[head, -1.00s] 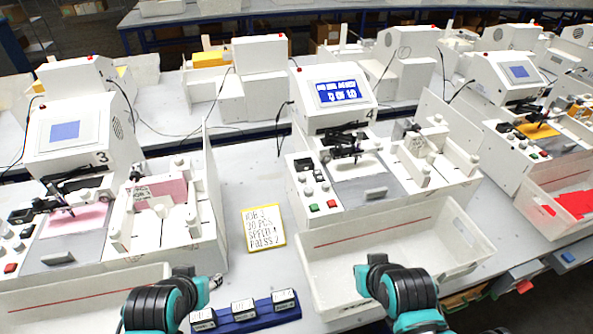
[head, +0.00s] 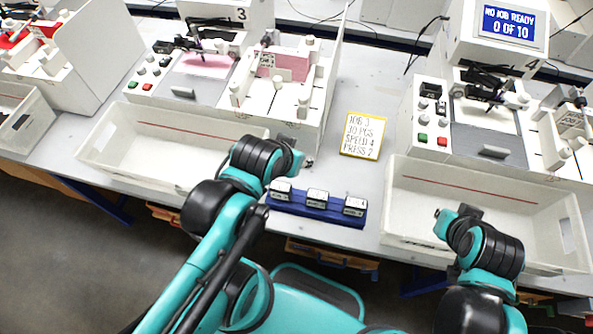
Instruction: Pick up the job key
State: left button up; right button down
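Three small dark blocks with pale labelled tops, which look like job keys, stand in a row in a blue rack (head: 313,211) on the bench: a left one (head: 281,190), a middle one (head: 317,198) and a right one (head: 355,205). Their labels are too small to read. My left gripper (head: 296,163) is just behind the left end of the rack, seemingly above the bench and apart from the keys. My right gripper (head: 447,222) is over the front of the right white bin, well right of the rack. The finger gaps of both are unclear.
A yellow-edged card (head: 364,135) reading JOB 3, 30 PCS, SPEED 4, PRESS 2 lies behind the rack. White bins stand left (head: 160,150) and right (head: 410,240). Plotter 4's screen (head: 513,22) reads NO JOB READY, 0 OF 10. Bare bench surrounds the card.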

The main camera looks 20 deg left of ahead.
aim_at(278, 190)
jog(key=k+j+z, duration=0.25)
jog(key=j, duration=0.2)
jog(key=k+j+z, duration=0.25)
jog(key=j, duration=0.15)
jog(key=k+j+z, duration=0.25)
jog(key=j, duration=0.15)
jog(key=i+j, duration=0.05)
jog(key=i, duration=0.05)
